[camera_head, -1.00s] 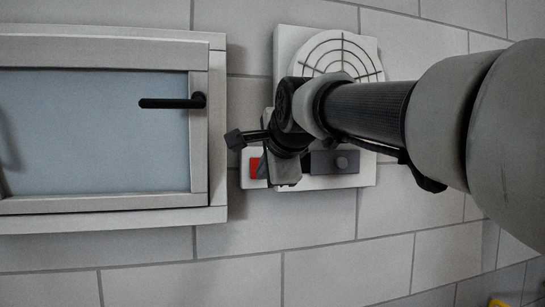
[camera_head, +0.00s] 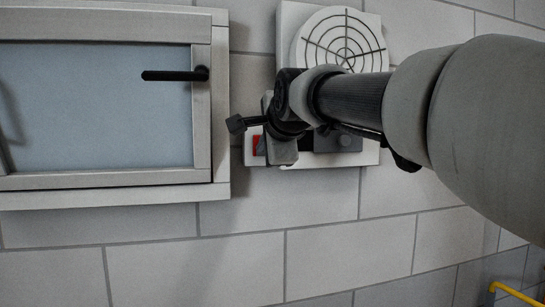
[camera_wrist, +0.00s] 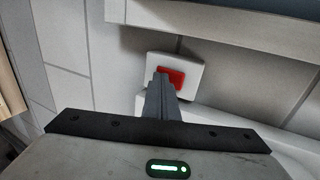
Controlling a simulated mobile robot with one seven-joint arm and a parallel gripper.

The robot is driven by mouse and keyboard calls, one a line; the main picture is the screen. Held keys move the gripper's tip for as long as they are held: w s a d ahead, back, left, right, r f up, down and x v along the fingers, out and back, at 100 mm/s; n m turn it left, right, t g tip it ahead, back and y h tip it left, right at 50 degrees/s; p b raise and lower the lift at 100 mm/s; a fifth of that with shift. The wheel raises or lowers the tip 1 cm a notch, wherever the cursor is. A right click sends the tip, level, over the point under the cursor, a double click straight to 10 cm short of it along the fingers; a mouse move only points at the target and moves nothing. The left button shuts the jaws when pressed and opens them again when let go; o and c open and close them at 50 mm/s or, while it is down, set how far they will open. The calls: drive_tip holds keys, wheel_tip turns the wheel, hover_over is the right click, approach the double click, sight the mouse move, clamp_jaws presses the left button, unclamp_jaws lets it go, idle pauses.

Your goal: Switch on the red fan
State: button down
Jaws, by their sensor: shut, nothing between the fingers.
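The fan (camera_head: 340,40) is a round white grille with dark rings on a white wall panel, in the upper right of the head view. The red switch (camera_head: 258,145) shows low on the left of this panel, partly hidden by my gripper. In the wrist view the red switch (camera_wrist: 176,75) sits on a small white plate (camera_wrist: 190,62). My gripper (camera_wrist: 160,78) is shut and empty. Its fingertips overlap the switch's lower left edge in the wrist view; I cannot tell whether they touch it. Whether the switch is on cannot be told.
A grey block with a round knob (camera_head: 345,139) sits right of the switch, partly behind my arm. A framed window (camera_head: 219,120) with a black handle (camera_head: 175,75) is close on the left. Bare tiled wall (camera_head: 230,265) lies below. A yellow rail (camera_head: 515,293) shows at the lower right.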

drive_tip(key=shift+w+r+p, duration=0.1)
drive_tip(key=shift+r+p, duration=0.5)
drive_tip(key=shift+r, duration=0.25)
drive_tip(key=shift+f, duration=0.1)
